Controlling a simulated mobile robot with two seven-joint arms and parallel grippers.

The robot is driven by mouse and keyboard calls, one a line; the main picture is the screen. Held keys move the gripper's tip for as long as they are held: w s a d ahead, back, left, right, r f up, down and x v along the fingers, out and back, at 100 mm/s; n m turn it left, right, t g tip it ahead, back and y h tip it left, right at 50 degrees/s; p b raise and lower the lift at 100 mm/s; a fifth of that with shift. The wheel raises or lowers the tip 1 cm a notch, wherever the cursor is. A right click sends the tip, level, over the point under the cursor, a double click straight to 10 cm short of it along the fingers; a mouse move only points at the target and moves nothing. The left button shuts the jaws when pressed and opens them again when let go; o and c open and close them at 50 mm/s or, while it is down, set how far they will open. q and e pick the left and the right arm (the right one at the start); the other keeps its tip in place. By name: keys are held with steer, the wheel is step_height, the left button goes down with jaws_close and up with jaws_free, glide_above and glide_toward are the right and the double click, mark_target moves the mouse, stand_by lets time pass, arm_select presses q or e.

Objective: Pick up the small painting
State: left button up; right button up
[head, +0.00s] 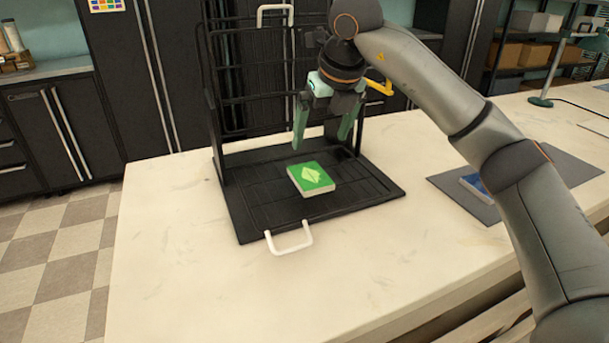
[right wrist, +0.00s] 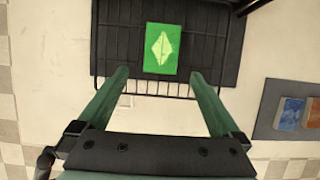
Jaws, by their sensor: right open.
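The small painting (head: 311,178) is a green block-like panel with a pale leaf-like shape on it. It lies flat on the black base of a rack (head: 262,215). In the right wrist view the painting (right wrist: 161,49) shows beyond the fingertips, roughly centred between them. My right gripper (head: 325,140) is open and empty above and behind the painting, pointing down, apart from it. It also shows in the right wrist view (right wrist: 158,76). My left gripper is not in view.
The black rack's upright grid (head: 240,75) stands behind the painting. A white handle (head: 290,240) sticks out at the base's front. A grey mat (head: 448,184) with a blue item (head: 474,185) lies to the right. The counter (head: 180,250) in front is clear.

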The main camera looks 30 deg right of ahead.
mark_target(310, 175)
steer(key=x, duration=1.2)
steer(key=shift+w+d, duration=0.1)
steer(key=shift+d, duration=0.05)
steer(key=c, duration=1)
steer(key=shift+c, duration=0.4)
steer(key=shift+r, duration=0.15)
